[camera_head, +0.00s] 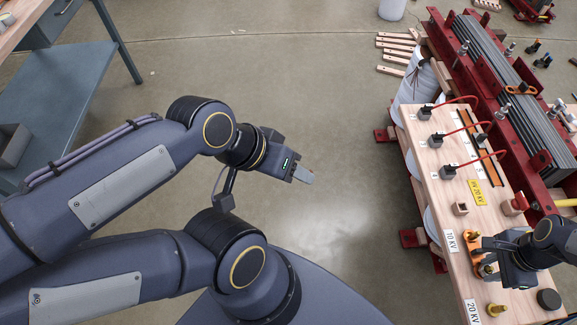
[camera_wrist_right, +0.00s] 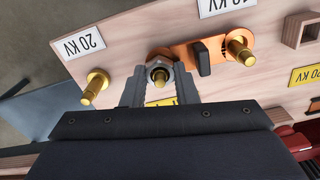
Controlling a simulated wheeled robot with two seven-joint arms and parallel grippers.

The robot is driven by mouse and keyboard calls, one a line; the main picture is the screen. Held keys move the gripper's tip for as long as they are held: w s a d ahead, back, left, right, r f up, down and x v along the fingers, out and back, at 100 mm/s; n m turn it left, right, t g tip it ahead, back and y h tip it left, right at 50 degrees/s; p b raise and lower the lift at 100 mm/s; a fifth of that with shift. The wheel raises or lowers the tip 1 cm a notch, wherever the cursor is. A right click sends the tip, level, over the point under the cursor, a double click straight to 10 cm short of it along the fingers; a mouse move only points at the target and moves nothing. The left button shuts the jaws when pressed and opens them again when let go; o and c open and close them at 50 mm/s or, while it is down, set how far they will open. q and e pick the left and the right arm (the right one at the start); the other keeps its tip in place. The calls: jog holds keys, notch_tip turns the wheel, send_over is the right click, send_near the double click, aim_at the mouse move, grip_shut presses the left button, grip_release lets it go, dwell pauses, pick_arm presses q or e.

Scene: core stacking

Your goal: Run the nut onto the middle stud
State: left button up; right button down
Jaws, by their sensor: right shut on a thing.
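My right gripper (camera_head: 488,256) is over the near end of the wooden board in the head view. In the right wrist view its two fingers (camera_wrist_right: 160,88) are shut on a hex nut (camera_wrist_right: 153,62) from both sides. The nut sits around the middle stud (camera_wrist_right: 160,77), whose brass tip shows through it, at one end of an orange link plate (camera_wrist_right: 183,50). How far down the nut sits is hard to tell. Brass studs stand on either side, one bare (camera_wrist_right: 96,86) and one at the plate's other end (camera_wrist_right: 240,48). My left gripper (camera_head: 304,176) hangs over open floor, away from the board.
A black handle (camera_wrist_right: 201,58) rises from the plate close to the right finger. The wooden board (camera_head: 452,205) carries black terminals with red leads (camera_head: 462,132) farther back. A black round knob (camera_head: 548,299) lies near its front right. A red steel frame (camera_head: 480,85) stands beyond.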

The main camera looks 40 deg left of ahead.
jog(key=shift+m, duration=1.2)
jog(key=m+p, duration=0.1)
jog(key=m, duration=0.1)
jog(key=shift+r+m, duration=0.15)
jog(key=shift+m, duration=1.15)
jog(key=shift+m+p, duration=1.25)
jog(key=shift+m, duration=1.05)
